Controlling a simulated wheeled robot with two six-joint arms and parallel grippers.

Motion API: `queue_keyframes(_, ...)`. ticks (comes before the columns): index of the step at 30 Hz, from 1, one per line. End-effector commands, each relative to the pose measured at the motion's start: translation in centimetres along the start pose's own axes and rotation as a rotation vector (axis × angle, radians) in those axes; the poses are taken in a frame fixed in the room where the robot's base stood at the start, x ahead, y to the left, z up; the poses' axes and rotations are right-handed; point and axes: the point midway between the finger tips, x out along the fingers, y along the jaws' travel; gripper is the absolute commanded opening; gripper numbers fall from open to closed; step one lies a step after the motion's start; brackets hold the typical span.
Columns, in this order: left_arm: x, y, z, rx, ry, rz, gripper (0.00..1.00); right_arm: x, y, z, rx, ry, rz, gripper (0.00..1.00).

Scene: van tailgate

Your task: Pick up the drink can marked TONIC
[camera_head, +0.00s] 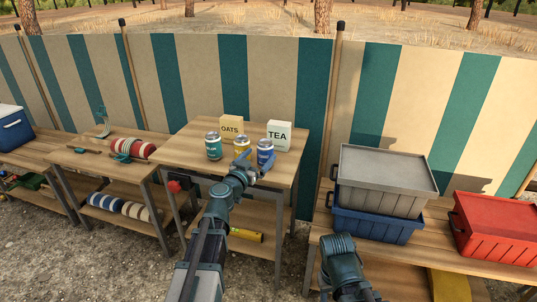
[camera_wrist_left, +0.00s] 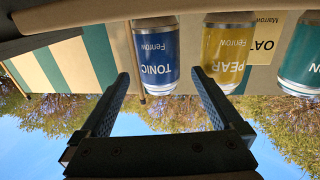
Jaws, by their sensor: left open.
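The blue TONIC can (camera_head: 265,147) stands on the wooden table, rightmost of three cans. In the left wrist view, which is upside down, the TONIC can (camera_wrist_left: 157,62) shows its label between my two fingertips. My left gripper (camera_head: 254,163) is open and empty, at the near side of the TONIC can and partly covering its lower part in the head view. Its fingers also show in the left wrist view (camera_wrist_left: 160,75). I cannot tell whether they touch the can. A part of my right arm shows at the lower right, with no fingers visible.
A yellow PEAR can (camera_head: 242,146) stands close left of the TONIC can, and a teal can (camera_head: 213,146) further left. Behind are an OATS box (camera_head: 231,129) and a white TEA box (camera_head: 280,135). Grey, blue and red crates sit on the right bench.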

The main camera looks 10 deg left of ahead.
Motion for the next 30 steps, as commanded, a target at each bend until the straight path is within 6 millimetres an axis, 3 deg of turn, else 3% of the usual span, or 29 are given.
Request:
queue_keyframes(5,0.5,-0.1,0.0,0.000,0.001,0.001,1.00,0.0,0.1,0.0,0.001,0.001,0.001,0.50)
queue_keyframes(15,5.0,-0.1,0.1,0.000,-0.001,0.000,1.00,0.2,1.3,-0.6,0.007,-0.001,-0.001,0.50)
queue_keyframes(22,5.1,0.0,0.1,-0.001,0.000,0.000,1.00,0.2,1.4,-0.6,0.008,0.000,0.000,0.50)
queue_keyframes(30,5.1,0.0,0.1,0.000,0.000,0.000,0.53,0.2,1.4,-0.6,0.008,-0.001,0.000,0.50)
